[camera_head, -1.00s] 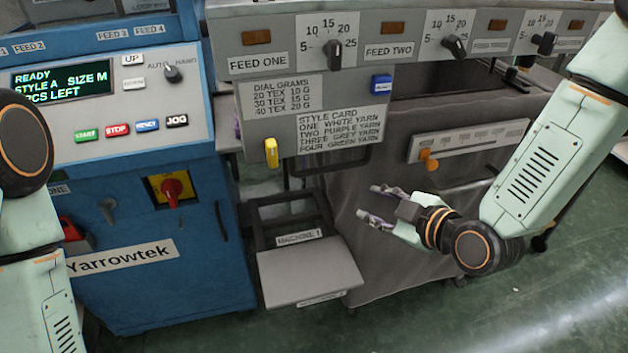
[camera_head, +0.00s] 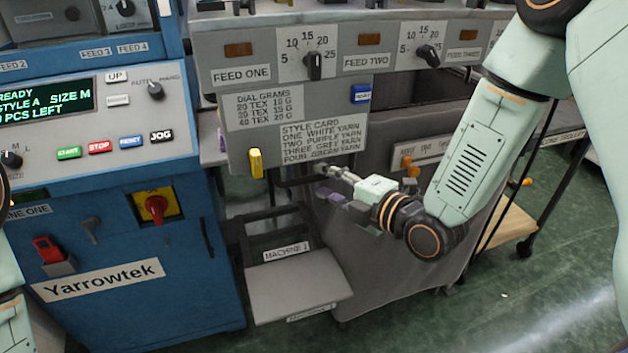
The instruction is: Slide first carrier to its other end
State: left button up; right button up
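The orange knob (camera_head: 408,165) sits near the left end of a pale marked plate (camera_head: 432,150) low on the machine's front. It looks like the first carrier, but I cannot read the plate. My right gripper (camera_head: 322,182) is left of the knob, just below the style card (camera_head: 322,138). Its two fingers point left and are apart, with nothing seen between them. It is close to a dark bar under the card; I cannot tell whether they touch. My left gripper is out of view; only part of that arm shows at the left edge.
A blue control cabinet (camera_head: 115,222) stands at the left. A yellow block (camera_head: 256,163) hangs under the feed panel (camera_head: 250,103). A grey tray (camera_head: 295,284) juts out below. A wooden-shelf trolley (camera_head: 512,225) stands at the right, with green floor in front.

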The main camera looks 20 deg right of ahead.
aim_at(319, 179)
jog(key=x, duration=0.3)
jog(key=shift+d+f, duration=0.1)
jog(key=shift+w+a+b, duration=0.3)
jog(key=shift+w+a, duration=0.05)
jog(key=shift+d, duration=0.15)
jog(key=shift+c, duration=0.4)
grip_shut()
